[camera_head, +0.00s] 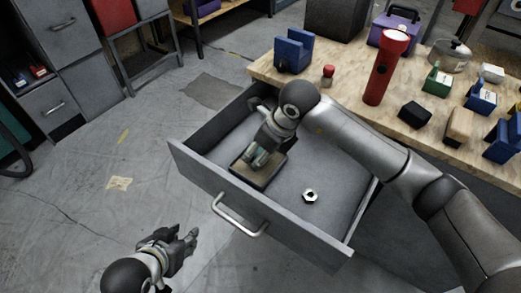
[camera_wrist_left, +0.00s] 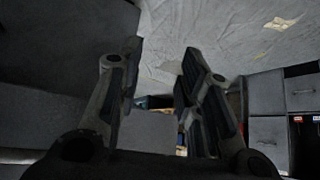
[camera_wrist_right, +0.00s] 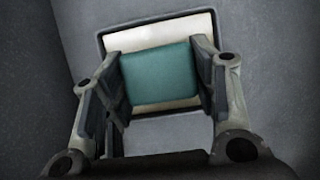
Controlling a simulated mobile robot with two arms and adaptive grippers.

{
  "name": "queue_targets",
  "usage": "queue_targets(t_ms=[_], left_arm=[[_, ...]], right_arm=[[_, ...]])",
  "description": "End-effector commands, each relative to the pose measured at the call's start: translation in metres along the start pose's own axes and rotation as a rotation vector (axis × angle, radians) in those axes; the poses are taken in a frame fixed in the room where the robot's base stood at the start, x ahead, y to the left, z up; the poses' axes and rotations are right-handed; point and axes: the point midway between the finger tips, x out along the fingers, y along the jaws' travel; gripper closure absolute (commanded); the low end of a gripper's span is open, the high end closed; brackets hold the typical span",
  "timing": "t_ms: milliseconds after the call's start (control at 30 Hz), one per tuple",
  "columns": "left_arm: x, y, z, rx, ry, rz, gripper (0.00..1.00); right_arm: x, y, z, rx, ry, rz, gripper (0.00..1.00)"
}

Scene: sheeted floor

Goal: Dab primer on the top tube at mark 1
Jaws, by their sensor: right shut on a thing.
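A teal block-like thing (camera_wrist_right: 160,75) sits between the fingers of my right gripper (camera_head: 257,157), which is shut on it. In the head view the hand mostly hides it. It is over or in a shallow dark-rimmed tray with a pale bottom (camera_head: 270,176), inside the open grey drawer (camera_head: 325,180). I cannot tell whether it touches the tray. My left gripper (camera_head: 188,240) is open and empty, low in front of the drawer, with its fingers apart in the left wrist view (camera_wrist_left: 155,85). I see no tube, mark or primer that I can identify.
The wooden bench (camera_head: 335,80) holds a red flashlight (camera_head: 386,68), a blue holder (camera_head: 294,52), a metal pot (camera_head: 449,56) and several small boxes. Grey cabinets stand left.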

Motion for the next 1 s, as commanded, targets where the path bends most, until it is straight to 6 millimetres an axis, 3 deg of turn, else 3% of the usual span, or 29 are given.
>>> queue_targets(t_ms=[1000], left_arm=[[0.003, 0.001, -0.013, 0.001, 0.063, 0.002, 0.66]], right_arm=[[0.003, 0.000, -0.001, 0.000, 0.000, 0.000, 0.66]])
